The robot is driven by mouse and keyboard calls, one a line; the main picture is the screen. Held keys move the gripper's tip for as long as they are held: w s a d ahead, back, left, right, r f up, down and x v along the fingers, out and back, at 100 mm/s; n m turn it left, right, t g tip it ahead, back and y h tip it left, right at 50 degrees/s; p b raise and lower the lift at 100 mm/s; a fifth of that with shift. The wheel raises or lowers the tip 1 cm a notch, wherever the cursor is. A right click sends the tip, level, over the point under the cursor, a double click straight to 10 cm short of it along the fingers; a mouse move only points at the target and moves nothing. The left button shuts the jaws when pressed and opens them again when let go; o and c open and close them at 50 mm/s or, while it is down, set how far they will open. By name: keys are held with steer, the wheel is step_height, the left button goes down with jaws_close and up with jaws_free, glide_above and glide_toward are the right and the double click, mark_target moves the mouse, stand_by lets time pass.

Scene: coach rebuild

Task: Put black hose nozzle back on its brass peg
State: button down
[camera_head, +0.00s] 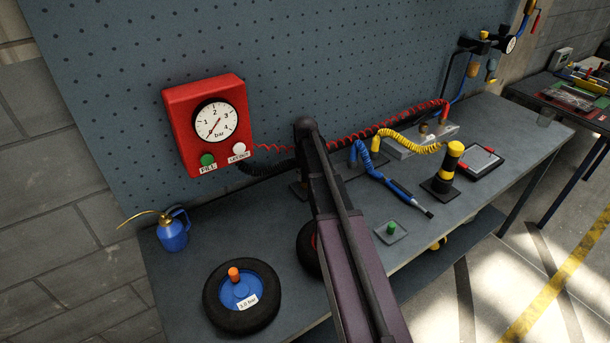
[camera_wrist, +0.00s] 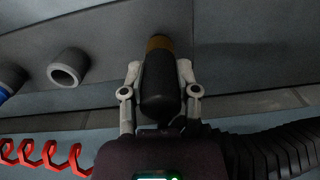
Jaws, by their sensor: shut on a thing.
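The black hose nozzle (camera_wrist: 160,88) is between the two grey fingers of my gripper (camera_wrist: 160,70) in the wrist view. My gripper is shut on it. A brass-coloured piece (camera_wrist: 158,43) shows at the far end of the nozzle, in line with it. I cannot tell whether it is the peg or part of the nozzle, or whether the two touch. A thick black coiled hose (camera_wrist: 280,150) runs at the lower right. In the head view the black coiled hose (camera_head: 265,168) leads behind my arm, which hides my gripper and the nozzle.
A red gauge box (camera_head: 180,110) hangs on the pegboard. A wheel (camera_head: 240,325) and blue oil can (camera_head: 172,232) are at the left. A blue tool (camera_head: 400,189), green-button plate (camera_head: 389,233) and yellow-black cylinder (camera_head: 446,170) stand right of my arm. A grey tube (camera_wrist: 68,68) is left of my gripper.

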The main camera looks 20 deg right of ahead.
steer(key=shift+c, duration=1.3)
jaws_free()
steer(key=shift+r, duration=0.15)
